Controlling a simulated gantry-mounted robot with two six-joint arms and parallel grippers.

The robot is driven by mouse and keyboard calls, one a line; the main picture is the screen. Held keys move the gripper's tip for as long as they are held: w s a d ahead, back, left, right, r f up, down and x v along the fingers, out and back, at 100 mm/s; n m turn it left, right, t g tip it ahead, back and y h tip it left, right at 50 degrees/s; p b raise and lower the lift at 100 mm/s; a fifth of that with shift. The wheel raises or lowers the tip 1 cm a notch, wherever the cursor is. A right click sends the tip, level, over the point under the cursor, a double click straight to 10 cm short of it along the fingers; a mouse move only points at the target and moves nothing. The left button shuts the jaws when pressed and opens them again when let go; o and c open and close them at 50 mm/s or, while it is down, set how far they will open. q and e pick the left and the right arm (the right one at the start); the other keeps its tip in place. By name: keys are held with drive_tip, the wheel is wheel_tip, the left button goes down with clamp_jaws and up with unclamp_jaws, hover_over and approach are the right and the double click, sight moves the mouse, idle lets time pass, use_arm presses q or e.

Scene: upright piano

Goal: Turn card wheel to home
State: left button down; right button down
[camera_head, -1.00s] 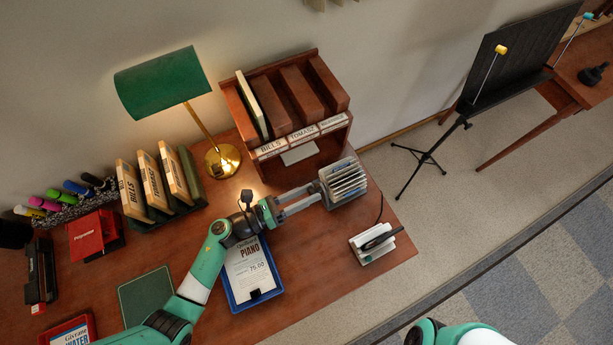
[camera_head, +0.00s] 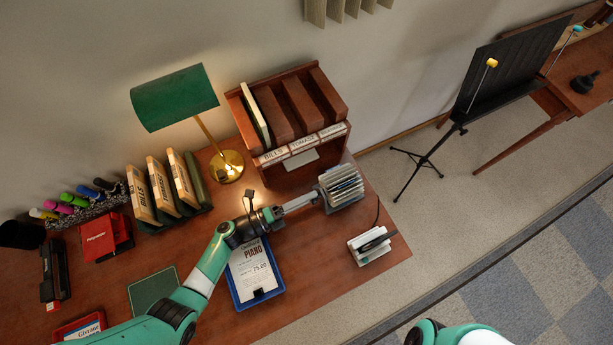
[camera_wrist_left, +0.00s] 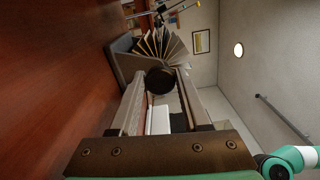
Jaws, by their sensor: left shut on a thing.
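The card wheel (camera_head: 342,186), a grey holder with a fan of pale cards, stands near the desk's right end, in front of the wooden sorter. In the left wrist view its cards (camera_wrist_left: 160,44) fan upward, with a dark round knob (camera_wrist_left: 160,81) on the near side. My left gripper (camera_head: 317,196) reaches it from the left. Its fingers (camera_wrist_left: 158,84) are shut on the knob, one on each side. Cards facing away from the cameras are hidden. My right arm shows at the bottom edge, but its gripper is out of frame.
A wooden sorter (camera_head: 298,125) stands behind the wheel. A white stand with a dark handle (camera_head: 371,245) is close to its right front. A green lamp (camera_head: 175,98) stands left.

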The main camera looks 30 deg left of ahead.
use_arm(q)
drive_tip(key=shift+n, duration=0.6)
drive_tip(key=shift+c, duration=2)
unclamp_jaws()
drive_tip(key=shift+r, duration=0.1)
drive_tip(key=shift+r+p, duration=0.35)
drive_tip(key=shift+p, duration=0.15)
wheel_tip(320, 180, up, 8)
drive_tip(key=s+d+p, duration=0.2)
drive_tip(key=p, duration=0.3)
drive_tip(key=s+d+r+p, duration=0.2)
drive_tip(key=s+r, duration=0.2)
drive_tip(key=s, duration=0.7)
drive_tip(key=shift+s, duration=0.2)
